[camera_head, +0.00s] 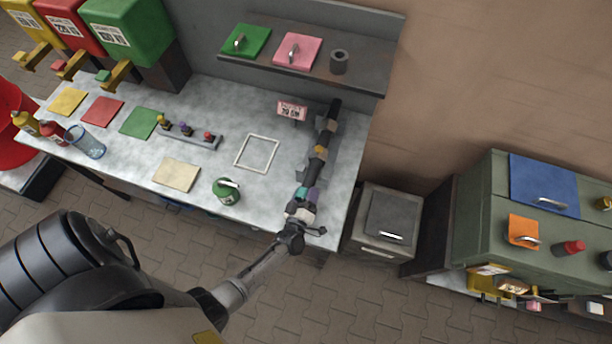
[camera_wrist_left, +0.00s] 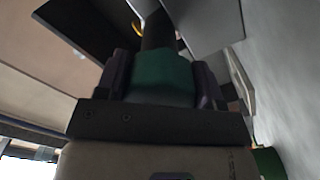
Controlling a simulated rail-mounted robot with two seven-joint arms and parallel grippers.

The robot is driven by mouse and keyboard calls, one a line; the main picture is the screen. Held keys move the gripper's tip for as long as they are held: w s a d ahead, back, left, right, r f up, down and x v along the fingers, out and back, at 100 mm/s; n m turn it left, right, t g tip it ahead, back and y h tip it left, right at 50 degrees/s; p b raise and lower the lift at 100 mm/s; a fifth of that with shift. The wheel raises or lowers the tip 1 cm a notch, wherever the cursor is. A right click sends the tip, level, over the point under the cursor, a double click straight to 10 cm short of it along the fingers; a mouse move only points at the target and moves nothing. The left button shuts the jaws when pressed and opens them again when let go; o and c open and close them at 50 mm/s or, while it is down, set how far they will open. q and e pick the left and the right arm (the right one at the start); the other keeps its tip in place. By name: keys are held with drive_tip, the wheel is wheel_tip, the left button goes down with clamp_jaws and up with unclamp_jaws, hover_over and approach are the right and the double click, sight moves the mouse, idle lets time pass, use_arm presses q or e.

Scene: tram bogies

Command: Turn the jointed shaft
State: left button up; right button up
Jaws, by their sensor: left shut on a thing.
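The jointed shaft (camera_head: 320,153) lies along the right end of the grey workbench, a dark rod with a yellow-brown band near its middle. Its near end carries a green section, which my left gripper (camera_head: 303,200) is closed around. In the left wrist view the green section (camera_wrist_left: 163,78) sits between the two dark purple fingers of my left gripper (camera_wrist_left: 165,85), with the black rod (camera_wrist_left: 158,30) running on beyond it. My right gripper is in neither view.
A pink sign (camera_head: 292,110) stands beside the shaft, and a white square frame (camera_head: 256,152) lies left of it. A green canister (camera_head: 226,190) stands near the bench's front edge. A grey cabinet (camera_head: 385,222) stands right of the bench. A shelf (camera_head: 365,75) overhangs the back.

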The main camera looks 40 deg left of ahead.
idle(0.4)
use_arm(q)
drive_tip(key=o, duration=0.9)
drive_tip(key=shift+p+v, duration=0.75)
drive_tip(key=shift+v, duration=3)
